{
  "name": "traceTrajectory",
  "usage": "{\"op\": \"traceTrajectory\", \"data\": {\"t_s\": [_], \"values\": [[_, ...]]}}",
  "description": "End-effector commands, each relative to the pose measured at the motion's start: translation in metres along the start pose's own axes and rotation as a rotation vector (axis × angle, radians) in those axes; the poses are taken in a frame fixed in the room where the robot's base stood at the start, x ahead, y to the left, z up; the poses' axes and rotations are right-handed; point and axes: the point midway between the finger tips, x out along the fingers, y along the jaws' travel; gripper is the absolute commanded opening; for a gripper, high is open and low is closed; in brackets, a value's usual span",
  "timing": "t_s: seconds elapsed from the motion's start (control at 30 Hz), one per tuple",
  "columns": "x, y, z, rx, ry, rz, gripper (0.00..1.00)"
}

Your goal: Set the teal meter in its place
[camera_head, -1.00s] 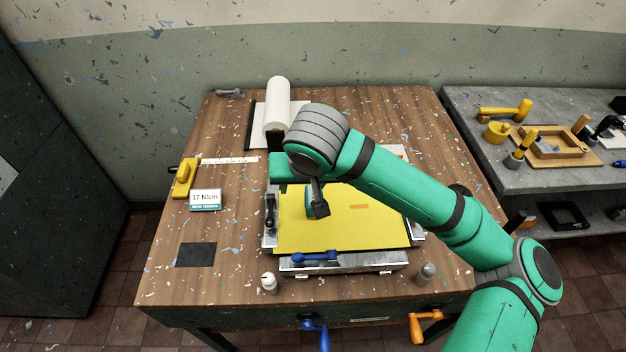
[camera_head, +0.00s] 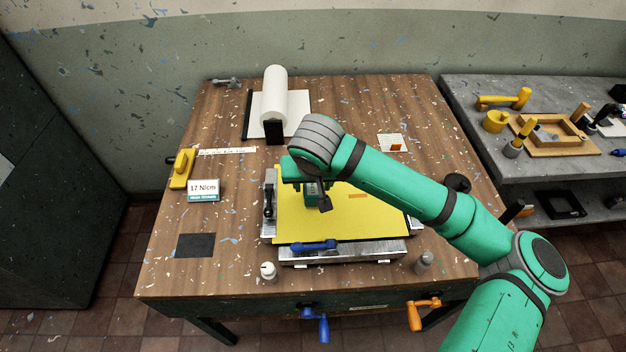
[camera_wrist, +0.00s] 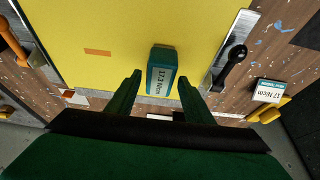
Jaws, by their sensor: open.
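The teal meter (camera_wrist: 162,72) shows in the wrist view as a small block with a pale display reading about 17.3 N/cm. It stands on the yellow sheet (camera_wrist: 90,25) of the screen frame. My gripper (camera_wrist: 160,80) is open, its two green fingers apart on either side of the meter's near end in the picture. I see no contact between fingers and meter. In the head view, my gripper (camera_head: 308,185) is low over the left part of the yellow sheet (camera_head: 365,222), where my wrist partly hides the meter.
A dark square (camera_head: 195,246) lies on the table's left front. A 17 N/cm card (camera_head: 204,190) and a yellow tool (camera_head: 182,169) stand behind it. The frame has a black-handled clamp (camera_head: 268,200) and a blue handle (camera_head: 314,246). A white roll (camera_head: 275,95) stands behind.

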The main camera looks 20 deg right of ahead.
Motion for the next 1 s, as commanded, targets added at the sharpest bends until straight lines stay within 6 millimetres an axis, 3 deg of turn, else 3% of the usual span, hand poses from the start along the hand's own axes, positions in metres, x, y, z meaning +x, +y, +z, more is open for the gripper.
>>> {"op": "traceTrajectory", "data": {"t_s": [0.13,0.27,0.37,1.0], "values": [[0.005,0.0,0.0,0.0,-0.001,0.0,0.45],[0.004,0.0,0.0,-0.001,0.0,0.0,0.13],[0.004,0.0,0.0,0.0,0.001,0.0,0.08],[-0.033,0.0,-0.015,0.0,0.0,0.0,0.08]]}}
